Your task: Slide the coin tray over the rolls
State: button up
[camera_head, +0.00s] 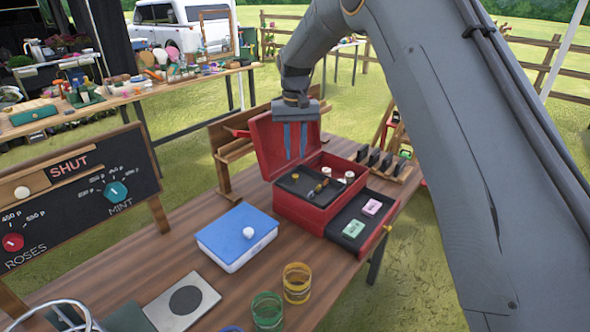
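A red cash box (297,211) stands on the wooden table with its lid (269,150) raised. The dark coin tray (299,194) lies in the upper part of the box, with small brass and orange items on it. Two pale rolls, a nearer one (349,177) and a farther one (326,171), show at the right end of the box, beside the tray's far right side. My gripper (296,157) points down in front of the raised lid, above the back left of the tray. Its two fingers are apart with nothing visible between them. Fingertip contact with the tray cannot be told.
A pulled-out drawer (335,237) holds pink (372,207) and green (353,229) bundles. A blue-lidded box (237,235), a grey plate (183,300), an amber glass (297,283) and a green glass (267,311) stand nearby. A chalkboard (80,195) stands at left. Bare tabletop lies between them.

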aim_at(296, 175)
notch_tip(296, 175, down, 7)
jog(key=shift+f+p, duration=0.15)
jog(key=shift+p, duration=1.1)
grip_shut()
